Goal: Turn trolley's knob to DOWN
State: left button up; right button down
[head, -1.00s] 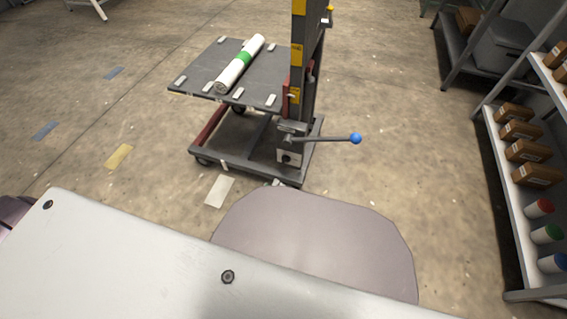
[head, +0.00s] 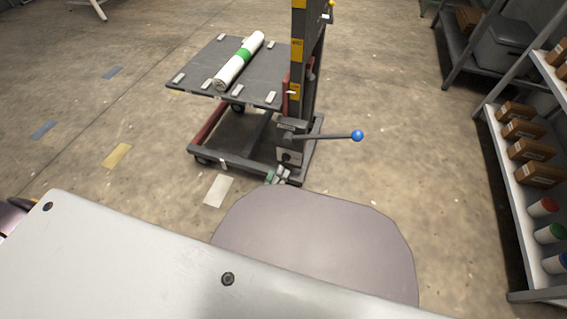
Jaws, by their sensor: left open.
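The trolley (head: 222,153) stands ahead of me, with a flat grey platform and an upright mast. Low on the mast is a pale box with a small dark knob (head: 287,158). The knob is too small for me to read its setting or any label. Just above it a lever with a blue ball end (head: 357,136) sticks out to the right. My left gripper (head: 279,175) shows as small green and grey fingers just below and left of the knob, partly hidden behind my own body. It is open and appears empty. My right gripper is out of view.
A white roll with a green band (head: 240,63) lies on the trolley platform. A shelf rack with brown boxes (head: 529,150) and capped cylinders stands on the right. A dark rack with a grey bin (head: 503,47) is behind it. The floor on the left is open.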

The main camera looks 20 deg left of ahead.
aim_at(284, 160)
pick_arm(q)
jog(key=shift+w+d+b, duration=0.15)
jog(key=shift+w+b, duration=1.3)
jog(key=shift+w, duration=2.45)
jog(key=c, duration=1)
